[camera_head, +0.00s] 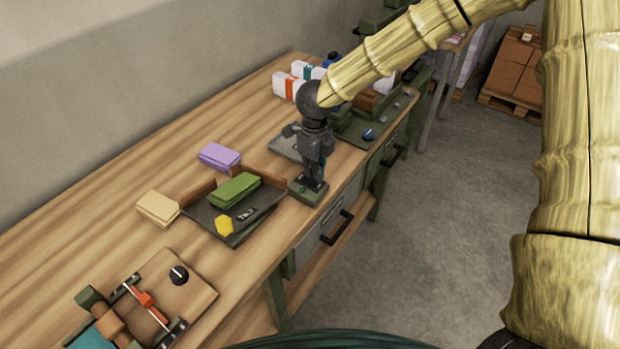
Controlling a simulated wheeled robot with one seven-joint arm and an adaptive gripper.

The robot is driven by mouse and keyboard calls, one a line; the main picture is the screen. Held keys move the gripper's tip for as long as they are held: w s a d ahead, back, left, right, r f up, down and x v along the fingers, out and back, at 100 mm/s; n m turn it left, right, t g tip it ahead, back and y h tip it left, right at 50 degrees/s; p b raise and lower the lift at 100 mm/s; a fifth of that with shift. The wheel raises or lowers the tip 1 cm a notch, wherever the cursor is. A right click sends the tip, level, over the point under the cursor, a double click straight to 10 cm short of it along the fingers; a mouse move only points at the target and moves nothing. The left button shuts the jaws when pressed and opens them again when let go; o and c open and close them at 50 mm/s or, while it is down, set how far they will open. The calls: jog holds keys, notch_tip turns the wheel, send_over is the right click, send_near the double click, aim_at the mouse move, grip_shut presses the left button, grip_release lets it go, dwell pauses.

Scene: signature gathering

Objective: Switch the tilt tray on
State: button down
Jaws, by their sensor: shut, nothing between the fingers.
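The tilt tray (200,214) is a dark, shallow tray with brown raised sides at its back, lying on the wooden workbench left of my gripper. A green stack (234,190), a yellow piece (224,225) and a small black block with pale marks (246,215) lie in it. A small dark green switch box (303,193) with a green spot on top sits at the tray's right, by the bench's front edge. My gripper (317,184) points down, shut and empty, with its fingertips at the top of this box. The fingers hide part of the box; I cannot tell whether they touch it.
A purple stack (219,156) and a cream stack (158,207) lie behind and left of the tray. A wooden board (188,297) with a black knob and orange slider is at the lower left. White boxes and green equipment stand beyond my gripper. Drawer handles (337,227) stick out in front.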

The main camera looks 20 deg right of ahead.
jog(key=shift+s+f, duration=0.1)
jog(key=shift+f, duration=0.7)
dwell(0.6)
jog(key=shift+r, duration=0.15)
jog(key=shift+r+p, duration=3.3)
jog(key=shift+r, duration=0.1)
